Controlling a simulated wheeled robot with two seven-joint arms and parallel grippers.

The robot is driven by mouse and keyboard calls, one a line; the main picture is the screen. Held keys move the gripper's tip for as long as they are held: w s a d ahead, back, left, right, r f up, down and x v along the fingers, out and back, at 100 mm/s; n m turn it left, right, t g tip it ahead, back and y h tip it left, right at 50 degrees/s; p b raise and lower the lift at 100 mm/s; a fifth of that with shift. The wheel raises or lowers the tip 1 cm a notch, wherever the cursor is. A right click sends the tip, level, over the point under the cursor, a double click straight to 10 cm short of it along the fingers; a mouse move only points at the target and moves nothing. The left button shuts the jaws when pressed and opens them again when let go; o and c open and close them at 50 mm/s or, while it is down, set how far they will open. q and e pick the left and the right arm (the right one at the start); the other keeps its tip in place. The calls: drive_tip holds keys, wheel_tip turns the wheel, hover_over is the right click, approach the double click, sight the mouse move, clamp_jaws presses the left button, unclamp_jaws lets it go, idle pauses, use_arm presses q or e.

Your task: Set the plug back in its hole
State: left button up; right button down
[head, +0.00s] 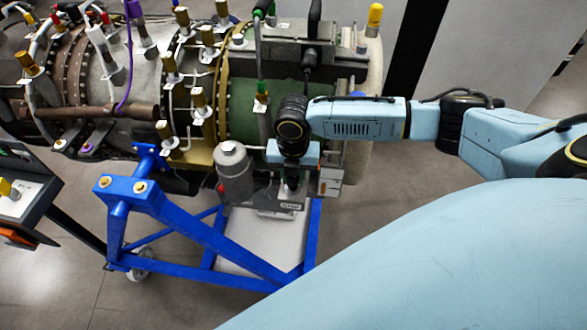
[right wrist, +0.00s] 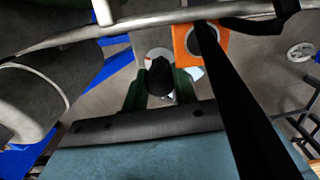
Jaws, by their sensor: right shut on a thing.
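My right gripper (head: 291,186) points down beside the lower side of the turbine engine (head: 240,105), between the grey canister and a small white box. In the right wrist view its dark green fingers (right wrist: 160,88) are closed around a black rounded piece (right wrist: 160,76), which looks like the plug. A pale round surface (right wrist: 158,54) shows just beyond that piece. I cannot tell whether it is the hole's rim or whether the plug touches it. In the head view the plug is hidden by the gripper. My left gripper is not in view.
A grey canister (head: 233,165) stands close left of the gripper. The blue stand (head: 190,225) runs below. In the right wrist view, an orange plate (right wrist: 183,42), a black strap (right wrist: 235,100) and a grey pipe (right wrist: 150,22) lie close by. Open floor (head: 60,285) is at lower left.

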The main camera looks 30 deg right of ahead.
drive_tip(key=shift+s+f, duration=0.3)
drive_tip(key=shift+f, duration=0.2)
drive_tip(key=c, duration=1.4)
unclamp_jaws()
drive_tip(key=shift+c, duration=0.2)
drive_tip(key=o, duration=0.4)
drive_tip(key=shift+w, duration=0.3)
drive_tip(key=shift+o, duration=0.7)
drive_tip(key=shift+r, duration=0.15)
drive_tip(key=shift+r, duration=0.1)
drive_tip(key=shift+r+p, duration=0.75)
drive_tip(key=shift+r, duration=2.75)
